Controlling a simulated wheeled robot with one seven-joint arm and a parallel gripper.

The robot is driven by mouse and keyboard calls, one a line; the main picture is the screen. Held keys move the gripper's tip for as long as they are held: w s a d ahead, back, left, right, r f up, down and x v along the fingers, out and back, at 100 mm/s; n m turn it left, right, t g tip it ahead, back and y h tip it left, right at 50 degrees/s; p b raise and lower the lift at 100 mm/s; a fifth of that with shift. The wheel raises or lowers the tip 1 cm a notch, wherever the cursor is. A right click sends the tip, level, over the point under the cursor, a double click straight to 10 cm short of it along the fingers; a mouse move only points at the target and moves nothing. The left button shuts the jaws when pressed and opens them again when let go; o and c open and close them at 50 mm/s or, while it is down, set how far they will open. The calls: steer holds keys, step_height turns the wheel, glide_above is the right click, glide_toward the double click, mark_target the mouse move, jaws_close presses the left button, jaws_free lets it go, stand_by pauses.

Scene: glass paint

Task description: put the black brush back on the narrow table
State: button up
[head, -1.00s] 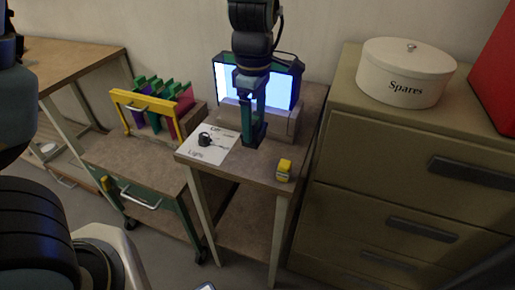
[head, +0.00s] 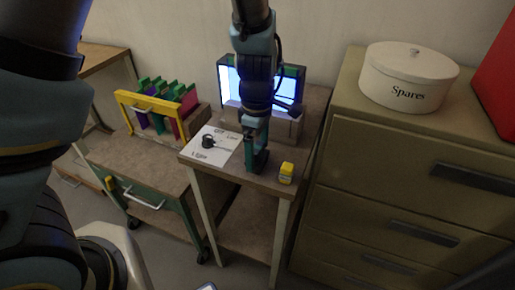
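The narrow table (head: 228,177) stands in the middle, with a brown top and pale legs. My gripper (head: 256,168) points down at the right half of its top, close to the surface. I cannot tell whether it touches the top, or whether its fingers are open, shut or holding something. A small black round object (head: 208,141) with a thin dark part reaching right lies on a white printed sheet (head: 217,156) left of my gripper. I cannot tell whether it is the black brush. No other brush can be made out.
A yellow object (head: 286,172) stands just right of my gripper. A lit screen (head: 230,86) stands at the table's back, behind my arm. A cart (head: 138,165) with a yellow-framed rack of coloured panes (head: 158,112) is at left. A drawer cabinet (head: 400,190) bearing a Spares tin (head: 407,82) is at right.

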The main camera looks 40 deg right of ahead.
mark_target(258, 147)
step_height(258, 147, up, 12)
steer(key=b, duration=0.1)
steer(key=w+a+m, duration=0.3)
steer(key=w+a, duration=0.8)
steer(key=a, duration=0.4)
steer(key=w+a+f+m+t, duration=0.1)
steer(key=a+m, duration=0.3)
steer(key=a, duration=1.6)
steer(key=shift+w+f+m+t, duration=0.3)
steer(key=shift+w+f+m, duration=0.1)
steer(key=shift+w, duration=0.15)
